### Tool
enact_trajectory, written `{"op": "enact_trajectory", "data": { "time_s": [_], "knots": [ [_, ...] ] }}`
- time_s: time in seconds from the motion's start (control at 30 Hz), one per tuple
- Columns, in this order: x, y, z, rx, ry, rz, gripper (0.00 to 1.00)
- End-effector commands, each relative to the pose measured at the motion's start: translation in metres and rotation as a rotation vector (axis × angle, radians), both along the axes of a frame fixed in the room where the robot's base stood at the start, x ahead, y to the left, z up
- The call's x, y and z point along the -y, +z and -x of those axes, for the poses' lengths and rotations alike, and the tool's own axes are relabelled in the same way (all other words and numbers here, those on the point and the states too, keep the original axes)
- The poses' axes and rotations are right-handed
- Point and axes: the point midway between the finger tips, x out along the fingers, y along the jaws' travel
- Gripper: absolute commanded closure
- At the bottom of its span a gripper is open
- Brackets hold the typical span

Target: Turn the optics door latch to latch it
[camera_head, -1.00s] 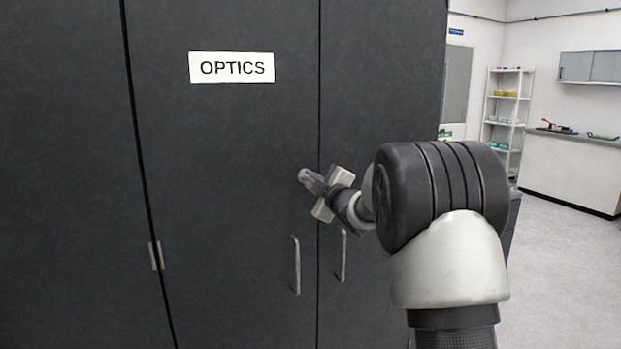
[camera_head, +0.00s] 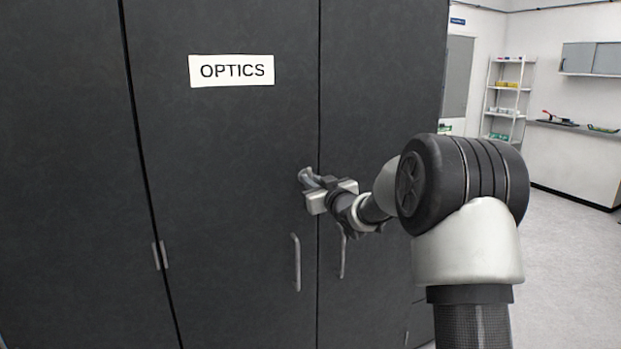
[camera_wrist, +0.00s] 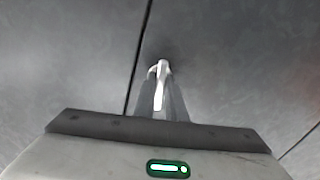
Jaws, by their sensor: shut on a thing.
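The optics door (camera_head: 225,150) is a dark grey cabinet panel with a white OPTICS sign (camera_head: 232,70). Its latch (camera_head: 306,174) is a small pale metal piece near the door's right edge, largely hidden by my gripper in the head view. My gripper (camera_head: 313,183) is shut on the latch. In the wrist view the latch (camera_wrist: 161,82) is a light lever between my gripper's fingers (camera_wrist: 160,98), pointing roughly down the picture, just right of the dark door seam.
Two vertical bar handles, a left one (camera_head: 296,262) and a right one (camera_head: 342,255), sit below the latch on either side of the seam. A hinge (camera_head: 160,255) shows at the door's left edge. A shelf rack (camera_head: 507,98) and counter (camera_head: 575,160) stand far right, with open floor before them.

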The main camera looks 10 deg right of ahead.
Motion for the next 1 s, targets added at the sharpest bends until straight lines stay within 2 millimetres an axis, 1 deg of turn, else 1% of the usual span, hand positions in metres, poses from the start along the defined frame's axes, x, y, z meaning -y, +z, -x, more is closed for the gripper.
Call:
{"op": "enact_trajectory", "data": {
  "time_s": [0.3,0.8,0.83,0.9,0.93,1.0],
  "knots": [
    [0.0006,-0.0003,0.0,-0.03,-0.001,-0.105,1.0],
    [0.0005,-0.001,0.0001,-0.034,0.0,-0.12,1.0],
    [0.0005,-0.001,0.0001,-0.034,0.0,-0.12,0.88],
    [0.0004,-0.0011,0.0,-0.034,0.0,-0.12,0.76],
    [0.0004,-0.001,0.0,-0.034,0.0,-0.119,0.71],
    [0.0004,-0.0009,0.0,-0.033,0.0,-0.12,0.71]
  ]
}}
